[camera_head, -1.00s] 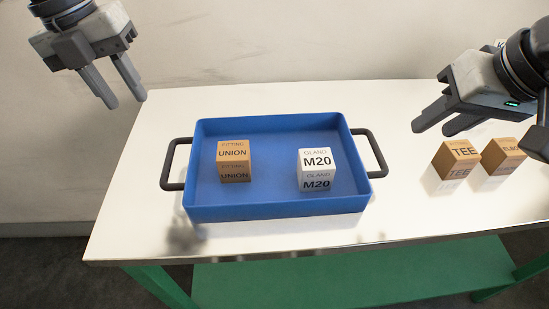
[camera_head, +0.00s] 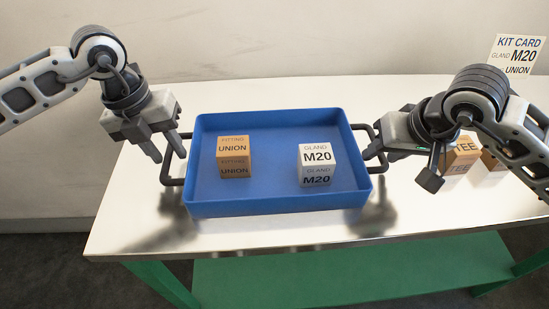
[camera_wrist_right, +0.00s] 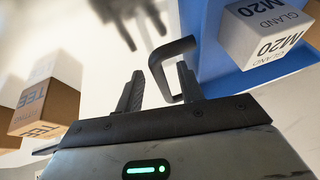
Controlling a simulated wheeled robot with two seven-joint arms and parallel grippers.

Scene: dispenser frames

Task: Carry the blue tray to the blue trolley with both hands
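The blue tray (camera_head: 275,207) sits flat on the white table. It holds an orange UNION block (camera_head: 233,157) on the left and a white GLAND M20 block (camera_head: 316,165) on the right. My left gripper (camera_head: 168,155) is open at the tray's dark left handle (camera_head: 166,178); whether the bar is between its fingers is unclear. My right gripper (camera_head: 372,153) is at the right handle, which it partly hides. In the right wrist view its fingers (camera_wrist_right: 162,82) are open, with the right handle (camera_wrist_right: 158,62) near and partly between the tips. No blue trolley is in view.
A TEE block (camera_head: 461,153) and another orange block (camera_head: 490,160) stand right of the tray, partly behind my right arm. A kit card (camera_head: 517,53) reading GLAND M20 UNION stands at the back right. The table's front edge is close below the tray.

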